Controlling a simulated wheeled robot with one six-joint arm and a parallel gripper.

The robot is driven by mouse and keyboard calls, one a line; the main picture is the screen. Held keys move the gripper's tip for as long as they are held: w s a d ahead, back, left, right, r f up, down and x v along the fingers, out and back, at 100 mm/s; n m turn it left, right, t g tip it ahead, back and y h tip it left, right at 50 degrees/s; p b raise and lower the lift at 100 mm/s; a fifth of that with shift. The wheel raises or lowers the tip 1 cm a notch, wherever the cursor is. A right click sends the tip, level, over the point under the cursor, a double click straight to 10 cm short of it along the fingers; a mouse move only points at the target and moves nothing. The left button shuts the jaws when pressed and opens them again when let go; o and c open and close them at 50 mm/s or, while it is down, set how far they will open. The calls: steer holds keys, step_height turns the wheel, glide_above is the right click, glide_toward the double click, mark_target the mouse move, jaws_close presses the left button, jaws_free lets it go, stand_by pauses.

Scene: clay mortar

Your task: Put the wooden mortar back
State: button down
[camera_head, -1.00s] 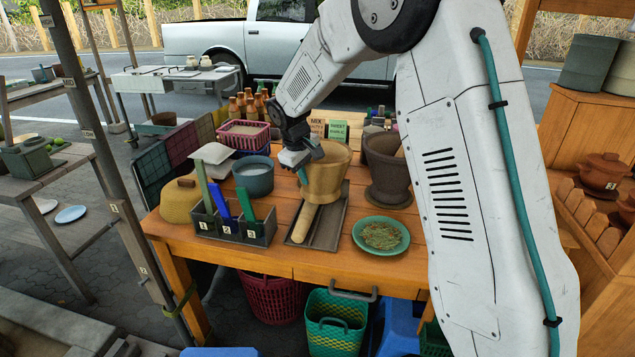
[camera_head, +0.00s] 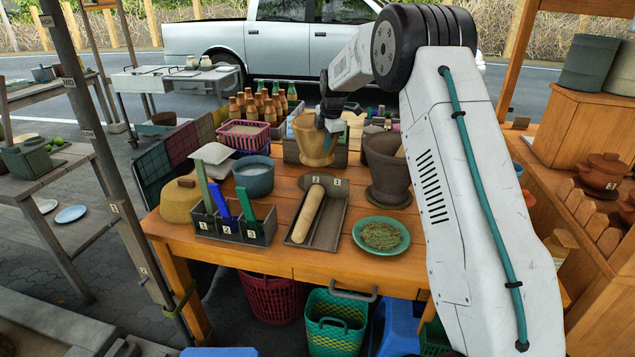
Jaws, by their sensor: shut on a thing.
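The wooden mortar (camera_head: 311,143) is a tan, flared cup, upright and raised above the back of the wooden table. My gripper (camera_head: 328,122) is shut on the mortar's right side near the rim; the fingertips are partly hidden by the mortar and each other. Below and in front of the mortar, a round brown mat (camera_head: 319,182) lies on the table at the back of a dark tray. A wooden pestle (camera_head: 307,213) lies in that tray (camera_head: 330,220). A darker clay mortar (camera_head: 385,168) stands on its own round mat to the right.
A green plate of herbs (camera_head: 381,236) is at the front right. A grey three-part holder (camera_head: 235,225), a blue-grey pot (camera_head: 253,177) and a yellow lidded pot (camera_head: 181,199) stand left. Bottles (camera_head: 262,104) and a pink basket (camera_head: 243,133) are behind.

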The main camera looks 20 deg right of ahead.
mark_target(329, 163)
steer(key=shift+w+d+r+n, duration=0.15)
steer(key=shift+w+d+n, duration=0.55)
steer(key=shift+d, duration=0.2)
steer(key=shift+f, duration=5)
steer(key=c, duration=1.6)
jaws_free()
steer(key=shift+s+f, duration=0.1)
steer(key=shift+o, duration=0.2)
